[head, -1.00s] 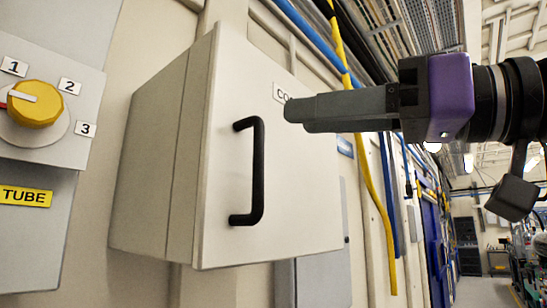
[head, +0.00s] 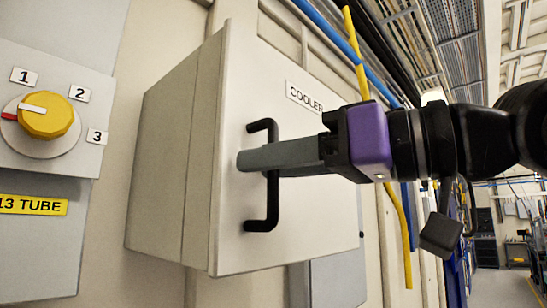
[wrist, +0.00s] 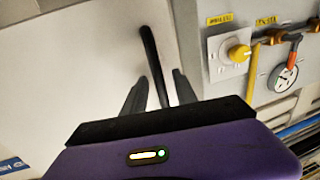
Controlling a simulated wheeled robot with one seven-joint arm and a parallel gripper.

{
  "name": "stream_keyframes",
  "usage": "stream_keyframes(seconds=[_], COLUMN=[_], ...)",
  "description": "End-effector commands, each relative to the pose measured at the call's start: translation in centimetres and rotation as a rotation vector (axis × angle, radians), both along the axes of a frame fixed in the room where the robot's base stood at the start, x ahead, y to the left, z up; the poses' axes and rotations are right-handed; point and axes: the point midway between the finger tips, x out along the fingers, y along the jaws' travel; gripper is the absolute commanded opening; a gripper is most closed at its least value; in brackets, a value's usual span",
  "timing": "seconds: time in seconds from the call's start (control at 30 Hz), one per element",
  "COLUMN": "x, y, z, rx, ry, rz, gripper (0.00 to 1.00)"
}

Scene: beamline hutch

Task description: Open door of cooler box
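The cooler box (head: 165,165) is a pale cabinet on the wall, with a COOLER label on its door (head: 310,215). The door looks shut. A black upright bar handle (head: 271,205) is on the door's left side. My gripper (head: 245,160) is level with the handle's upper middle, its fingers reaching past the bar. In the wrist view the handle (wrist: 150,55) runs between the two spread fingers, with a gap visible on both sides. My gripper (wrist: 157,84) is open around the bar and does not grip it. Its palm hides the lower part of the handle there.
A grey panel with a yellow knob (head: 46,116) marked 1, 2, 3 is left of the box. The knob also shows in the wrist view (wrist: 238,53), near a round gauge (wrist: 286,74). Blue and yellow pipes (head: 357,50) run behind the box.

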Motion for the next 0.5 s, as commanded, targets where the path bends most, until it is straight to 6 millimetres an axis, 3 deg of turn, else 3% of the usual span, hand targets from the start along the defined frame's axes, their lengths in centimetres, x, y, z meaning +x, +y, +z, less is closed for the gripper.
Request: stream_keyframes(seconds=[0.17,0.33,0.5], x=[0.0,-0.02,-0.01], y=[-0.01,-0.01,-0.03], z=[0.0,0.01,0.02], rx=[0.001,0.0,0.0], ry=[0.0,-0.001,-0.001], rz=[0.0,0.0,0.0], gripper=[0.34,0.01,0.0])
